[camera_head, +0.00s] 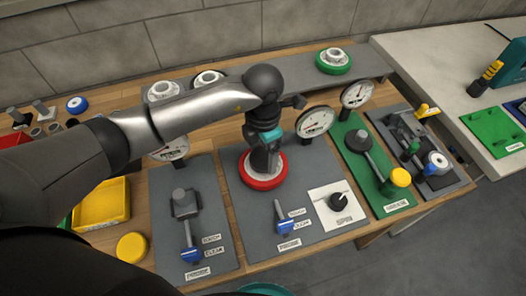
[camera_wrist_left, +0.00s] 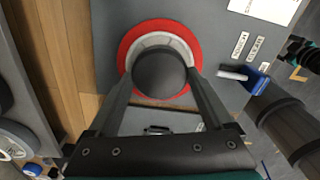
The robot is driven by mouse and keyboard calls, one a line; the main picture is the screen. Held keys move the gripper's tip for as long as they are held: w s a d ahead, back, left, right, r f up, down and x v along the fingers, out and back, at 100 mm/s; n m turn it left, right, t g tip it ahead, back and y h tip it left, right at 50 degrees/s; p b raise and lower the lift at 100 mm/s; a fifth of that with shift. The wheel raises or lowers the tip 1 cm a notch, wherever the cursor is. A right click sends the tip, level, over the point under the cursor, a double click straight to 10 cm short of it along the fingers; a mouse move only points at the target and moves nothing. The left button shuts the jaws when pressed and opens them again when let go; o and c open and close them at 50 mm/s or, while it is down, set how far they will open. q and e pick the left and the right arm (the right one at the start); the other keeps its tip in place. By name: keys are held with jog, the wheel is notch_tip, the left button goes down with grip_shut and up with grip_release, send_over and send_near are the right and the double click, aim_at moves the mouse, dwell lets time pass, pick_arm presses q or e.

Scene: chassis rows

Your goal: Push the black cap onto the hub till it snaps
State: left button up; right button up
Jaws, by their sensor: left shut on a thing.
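A red wheel (camera_head: 249,178) with a pale hub lies flat on the grey middle board. In the left wrist view the red rim (camera_wrist_left: 126,45) surrounds the pale hub (camera_wrist_left: 152,40). My left gripper (camera_head: 263,165) points down over the wheel's middle. In the left wrist view its fingers (camera_wrist_left: 160,88) are shut on the round black cap (camera_wrist_left: 158,70), which covers the hub's centre. I cannot tell whether the cap touches or is seated on the hub. In the head view the gripper mostly hides the cap. My right gripper is not in view.
Blue-handled levers (camera_head: 192,255) and (camera_head: 284,226) and a black SPIN knob (camera_head: 340,200) stand in front. Gauges (camera_head: 314,122) stand behind. A green board (camera_head: 365,175) is at right, a yellow bin (camera_head: 103,205) at left. A green-rimmed wheel (camera_head: 333,61) sits on the back shelf.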

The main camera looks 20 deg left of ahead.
pick_arm(q)
jog(key=shift+f+b, duration=0.3)
dwell(0.5)
jog(key=o, duration=1.1)
notch_tip(320, 180, up, 15)
jog(key=shift+r+p, duration=0.1)
jog(key=shift+p, duration=0.6)
